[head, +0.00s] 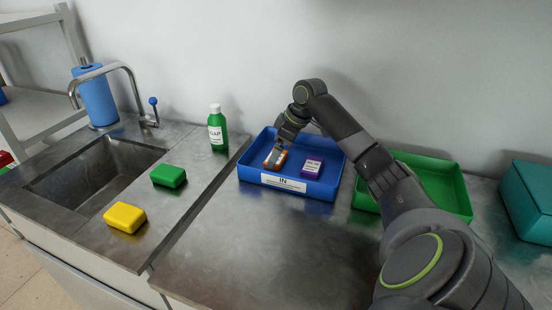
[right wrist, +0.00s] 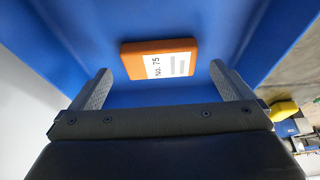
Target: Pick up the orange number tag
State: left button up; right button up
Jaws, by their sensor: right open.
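The orange number tag (head: 275,159) lies in the blue tray (head: 268,142) marked IN, on the counter. In the right wrist view the orange number tag (right wrist: 130,60) shows a white label reading No. 75. My right gripper (head: 280,147) reaches down into the tray over the tag. In the right wrist view its two fingers (right wrist: 160,77) are spread apart, with the tag ahead of the gap between them and nothing held. My left gripper is not in view.
A green tray (head: 452,186) stands right of the blue tray, partly hidden by my right arm. A teal box (head: 528,200) is at far right. A green soap bottle (head: 217,130), green sponge (head: 168,176), yellow sponge (head: 125,217) and sink (head: 95,172) are left. The front counter is clear.

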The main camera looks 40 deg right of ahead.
jog(key=shift+x, duration=1.1)
jog(key=shift+r, duration=0.1)
jog(key=c, duration=1)
